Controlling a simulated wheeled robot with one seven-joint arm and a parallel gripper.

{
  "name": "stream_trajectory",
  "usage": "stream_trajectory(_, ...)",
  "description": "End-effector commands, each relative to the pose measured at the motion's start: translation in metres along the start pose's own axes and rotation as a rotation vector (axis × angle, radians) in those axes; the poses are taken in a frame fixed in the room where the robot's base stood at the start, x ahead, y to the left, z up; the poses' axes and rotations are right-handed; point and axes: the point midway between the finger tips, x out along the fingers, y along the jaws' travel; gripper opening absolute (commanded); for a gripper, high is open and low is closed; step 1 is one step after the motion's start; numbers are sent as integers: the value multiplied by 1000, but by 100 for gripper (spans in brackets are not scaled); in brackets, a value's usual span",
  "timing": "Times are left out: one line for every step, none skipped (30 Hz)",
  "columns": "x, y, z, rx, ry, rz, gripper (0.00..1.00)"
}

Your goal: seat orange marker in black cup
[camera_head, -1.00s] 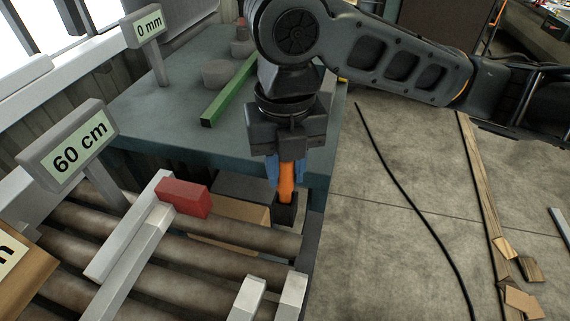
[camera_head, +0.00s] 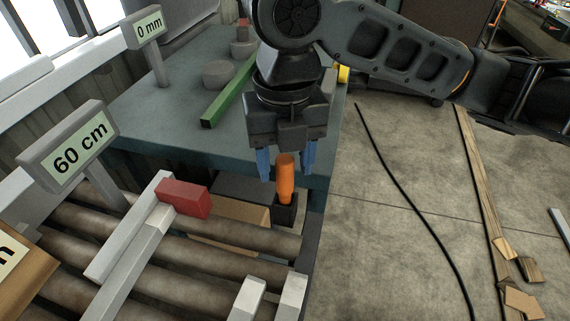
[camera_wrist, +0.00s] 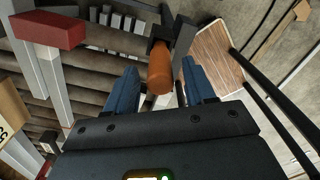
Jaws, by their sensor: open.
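The orange marker (camera_head: 286,178) stands upright with its lower end inside the small black cup (camera_head: 285,213). The cup sits at the right end of the rollers, beside the frame rail. My gripper (camera_head: 287,172) is open above the cup, its blue fingers apart on either side of the marker's upper part and not visibly touching it. In the wrist view the marker (camera_wrist: 160,72) shows between the two open fingers (camera_wrist: 163,88), with the black cup (camera_wrist: 158,46) around its far end. The cup's inside is hidden.
A red block (camera_head: 184,198) lies on a pale bar across the rollers (camera_head: 240,239) to the left. A blue-grey table (camera_head: 170,125) with a green bar (camera_head: 229,92) stands behind. A cardboard box (camera_head: 232,212) is close left of the cup. Open floor lies right.

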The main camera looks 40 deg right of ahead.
Motion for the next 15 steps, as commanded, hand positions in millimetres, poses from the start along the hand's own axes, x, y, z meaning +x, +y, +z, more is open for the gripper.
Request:
stream_trajectory(-11, 0, 0, -1, -4, 2, 54)
stream_trajectory(-17, 0, 0, -1, -4, 1, 54)
stream_trajectory(-26, 0, 0, -2, -4, 1, 54)
stream_trajectory(-32, 1, 0, -3, -5, 1, 54)
stream_trajectory(-39, 1, 0, -2, -5, 2, 54)
stream_trajectory(-48, 0, 1, -1, -6, 0, 54)
stream_trajectory(-54, 0, 1, -2, -6, 0, 54)
stream_trajectory(-60, 0, 0, -2, -5, -1, 54)
stream_trajectory(-68, 0, 1, -1, -6, -1, 54)
stream_trajectory(-73, 0, 0, -1, -5, -1, 54)
stream_trajectory(-78, 0, 1, -2, -6, -1, 54)
stream_trajectory(-84, 0, 0, -2, -4, -1, 54)
stream_trajectory(-87, 0, 0, 0, -4, 0, 54)
stream_trajectory(-91, 0, 0, 0, -4, -1, 54)
stream_trajectory(-95, 0, 0, 0, -3, -1, 54)
